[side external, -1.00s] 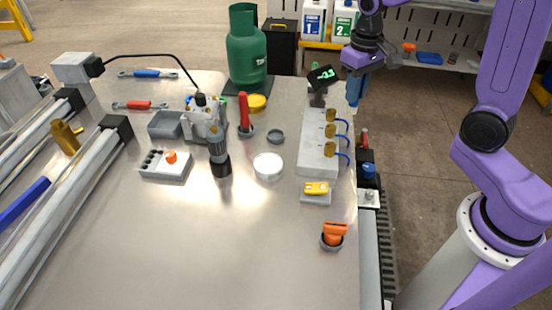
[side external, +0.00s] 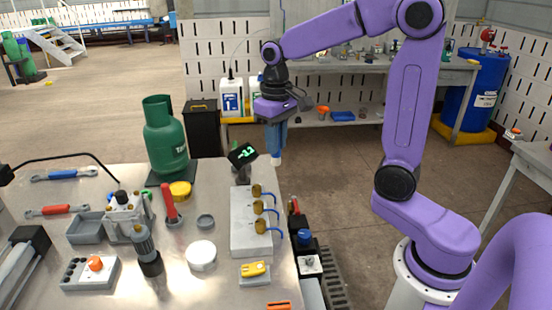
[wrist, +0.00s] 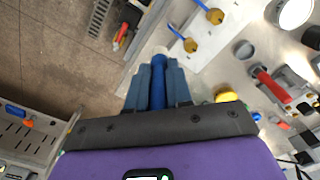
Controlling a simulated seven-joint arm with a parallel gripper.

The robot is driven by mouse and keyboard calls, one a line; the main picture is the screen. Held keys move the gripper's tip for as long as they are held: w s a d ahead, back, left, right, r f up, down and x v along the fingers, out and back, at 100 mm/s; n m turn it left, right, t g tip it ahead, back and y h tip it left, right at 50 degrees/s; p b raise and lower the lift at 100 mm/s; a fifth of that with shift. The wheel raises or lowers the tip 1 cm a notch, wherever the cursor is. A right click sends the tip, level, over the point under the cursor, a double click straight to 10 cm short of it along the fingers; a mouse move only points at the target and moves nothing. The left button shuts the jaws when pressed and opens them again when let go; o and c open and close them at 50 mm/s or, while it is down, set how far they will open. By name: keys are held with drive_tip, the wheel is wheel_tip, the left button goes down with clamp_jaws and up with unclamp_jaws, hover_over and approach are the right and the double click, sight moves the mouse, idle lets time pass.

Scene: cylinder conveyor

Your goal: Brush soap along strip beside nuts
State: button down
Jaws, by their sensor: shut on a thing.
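My gripper (side external: 276,126) is shut on a blue-handled brush (wrist: 158,85) with a pale tip. In the wrist view the handle stands between the two fingers of my gripper (wrist: 158,76). The brush tip (side external: 276,159) points down, at the far right edge of the bench, beyond the pale strip block (side external: 241,232). Two nuts (wrist: 190,45) show in the wrist view. A round white dish (side external: 201,257) stands left of the block; its contents are unclear.
A gauge with a lit display (side external: 242,154) stands close left of the brush tip. A green gas cylinder (side external: 166,140) stands at the back. A yellow tool (side external: 253,269) lies before the block.

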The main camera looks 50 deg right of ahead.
wheel_tip(320, 180, up, 4)
drive_tip(key=shift+f, duration=0.25)
drive_tip(key=a, duration=2.6)
drive_tip(key=shift+s+d+f, duration=0.15)
drive_tip(key=shift+f, duration=2.6)
drive_tip(key=shift+s+d+f, duration=0.1)
drive_tip(key=shift+f, duration=2.65)
drive_tip(key=shift+f, duration=0.5)
wheel_tip(320, 180, up, 7)
